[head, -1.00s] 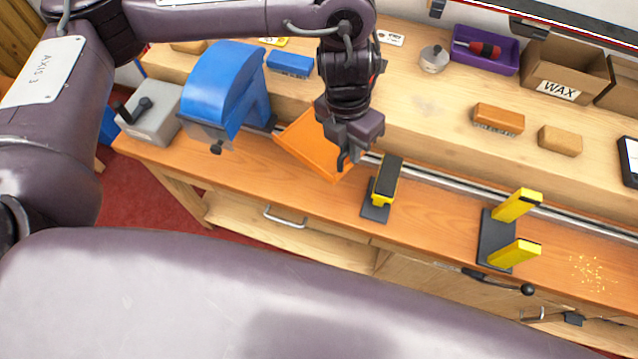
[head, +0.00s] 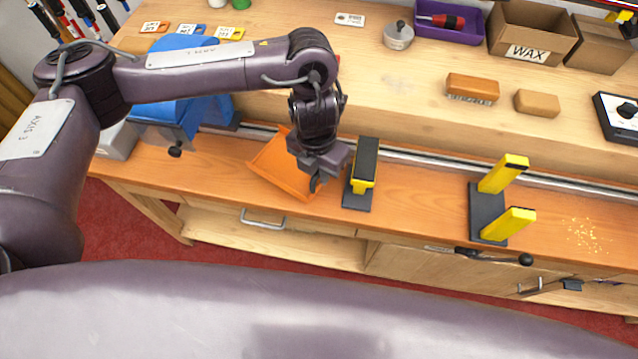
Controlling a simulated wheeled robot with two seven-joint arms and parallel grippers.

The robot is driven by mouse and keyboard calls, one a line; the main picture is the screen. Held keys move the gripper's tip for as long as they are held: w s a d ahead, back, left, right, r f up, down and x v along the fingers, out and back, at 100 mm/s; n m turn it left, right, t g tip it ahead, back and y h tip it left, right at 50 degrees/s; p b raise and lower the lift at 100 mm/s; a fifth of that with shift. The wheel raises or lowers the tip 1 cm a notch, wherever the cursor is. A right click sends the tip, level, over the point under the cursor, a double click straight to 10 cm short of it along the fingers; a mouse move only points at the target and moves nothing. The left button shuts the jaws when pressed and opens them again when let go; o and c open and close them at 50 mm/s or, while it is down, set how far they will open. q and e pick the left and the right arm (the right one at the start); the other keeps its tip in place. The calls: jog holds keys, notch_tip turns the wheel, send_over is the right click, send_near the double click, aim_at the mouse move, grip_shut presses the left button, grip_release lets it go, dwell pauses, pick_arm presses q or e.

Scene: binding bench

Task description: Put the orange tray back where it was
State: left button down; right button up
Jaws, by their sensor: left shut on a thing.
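The orange tray (head: 272,171) is shallow and appears empty. It is at the front, lower level of the bench, between the blue machine and a black-and-yellow stand. My left gripper (head: 315,183) is shut on the tray's right side, and its fingers and wrist hide that part of the rim. The tray sits at an angle to the bench edge. I cannot tell whether its underside touches the bench top. My right gripper is not in view.
A blue machine (head: 182,112) stands left of the tray, partly behind my arm. The black-and-yellow stand (head: 366,165) is close to the gripper's right. A metal rail (head: 425,163) runs behind. A yellow two-post stand (head: 490,212) is farther right, with clear bench between the stands.

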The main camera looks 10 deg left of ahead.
aim_at(319, 183)
pick_arm(q)
notch_tip(319, 183, down, 6)
jog(key=shift+f+b, duration=0.25)
jog(key=shift+b, duration=0.25)
jog(key=c, duration=1.5)
grip_release()
jog(key=shift+r, duration=0.1)
jog(key=shift+r, duration=0.25)
jog(key=r, duration=1.1)
jog(key=shift+w+a+r+p, duration=0.1)
jog(key=shift+a+r+p, duration=0.1)
jog(key=shift+a+p, duration=0.15)
